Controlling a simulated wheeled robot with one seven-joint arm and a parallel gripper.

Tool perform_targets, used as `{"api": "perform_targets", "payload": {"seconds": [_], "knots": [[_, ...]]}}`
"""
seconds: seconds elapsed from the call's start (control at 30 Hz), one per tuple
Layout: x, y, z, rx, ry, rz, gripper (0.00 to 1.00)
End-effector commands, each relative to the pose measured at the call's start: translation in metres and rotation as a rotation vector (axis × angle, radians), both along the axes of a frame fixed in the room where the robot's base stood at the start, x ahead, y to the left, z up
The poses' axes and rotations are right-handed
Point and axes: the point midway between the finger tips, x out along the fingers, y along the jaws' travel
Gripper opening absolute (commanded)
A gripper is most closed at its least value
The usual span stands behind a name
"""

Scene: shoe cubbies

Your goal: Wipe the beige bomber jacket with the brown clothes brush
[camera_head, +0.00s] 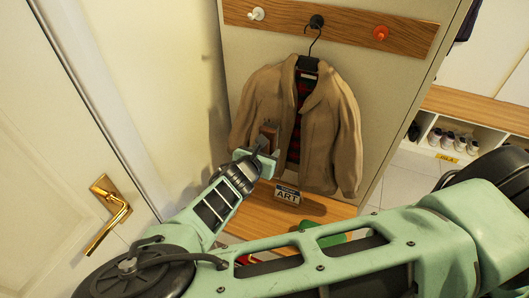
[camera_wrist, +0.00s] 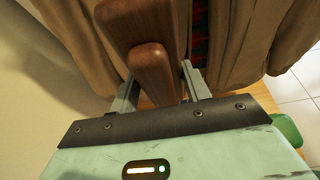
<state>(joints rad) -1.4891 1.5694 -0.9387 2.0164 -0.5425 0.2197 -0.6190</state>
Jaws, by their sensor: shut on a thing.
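The beige bomber jacket (camera_head: 330,130) hangs open on a black hanger from the middle peg of a wooden rail. Its dark red and green lining shows down the front. My gripper (camera_head: 264,146) is in front of the jacket's lower left part. It is shut on the brown clothes brush (camera_head: 269,132). In the wrist view the brush (camera_wrist: 152,75) stands up between the two fingers, with the jacket (camera_wrist: 232,35) close behind it. The brush's bristle side is hidden, and I cannot tell whether it touches the cloth.
A wooden peg rail (camera_head: 345,25) is above. A white door with a gold handle (camera_head: 112,203) is at left. Shoe cubbies (camera_head: 450,135) stand at right.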

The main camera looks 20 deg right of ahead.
Motion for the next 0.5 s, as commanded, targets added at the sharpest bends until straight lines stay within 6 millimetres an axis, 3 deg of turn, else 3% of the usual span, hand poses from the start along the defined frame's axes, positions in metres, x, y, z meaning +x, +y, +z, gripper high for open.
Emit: {"api": "perform_targets", "payload": {"seconds": [0.5], "knots": [[0.0072,-0.0076,0.0006,0.0,-0.001,-0.001,0.29]]}}
